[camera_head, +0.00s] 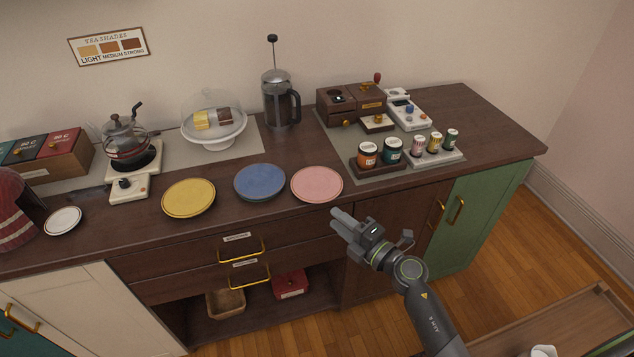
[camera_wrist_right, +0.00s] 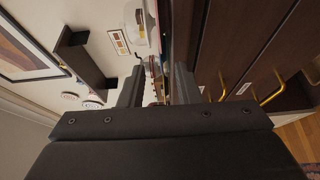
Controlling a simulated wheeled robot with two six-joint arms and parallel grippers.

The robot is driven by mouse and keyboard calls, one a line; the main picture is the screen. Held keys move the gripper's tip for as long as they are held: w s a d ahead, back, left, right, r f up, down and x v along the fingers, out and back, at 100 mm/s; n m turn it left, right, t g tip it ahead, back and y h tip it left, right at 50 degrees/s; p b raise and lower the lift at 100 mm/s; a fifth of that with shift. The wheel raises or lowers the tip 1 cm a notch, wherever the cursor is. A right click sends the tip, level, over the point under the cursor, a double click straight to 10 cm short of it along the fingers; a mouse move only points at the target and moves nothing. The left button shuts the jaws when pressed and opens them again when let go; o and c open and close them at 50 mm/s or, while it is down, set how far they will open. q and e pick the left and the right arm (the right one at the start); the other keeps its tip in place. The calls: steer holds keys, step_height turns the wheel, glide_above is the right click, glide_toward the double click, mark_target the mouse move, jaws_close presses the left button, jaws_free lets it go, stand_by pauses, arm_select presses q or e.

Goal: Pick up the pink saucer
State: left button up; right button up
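The pink saucer (camera_head: 317,184) lies flat on the dark wooden counter near its front edge, at the right end of a row of three saucers in the head view. The blue saucer (camera_head: 260,182) is just left of it, and the yellow saucer (camera_head: 189,197) is further left. My right gripper (camera_head: 340,218) is in front of the counter edge, a little below and right of the pink saucer in the picture, apart from it. In the right wrist view its two fingers (camera_wrist_right: 159,82) stand apart with nothing between them. My left gripper is not in view.
Right of the pink saucer, a dark tray holds an orange jar (camera_head: 367,155) and a green jar (camera_head: 391,150). Drawers with gold handles (camera_head: 243,252) are below.

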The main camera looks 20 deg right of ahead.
mark_target(318, 203)
steer(key=shift+x, duration=3.1)
steer(key=shift+d, duration=0.2)
steer(key=shift+c, duration=0.3)
jaws_close()
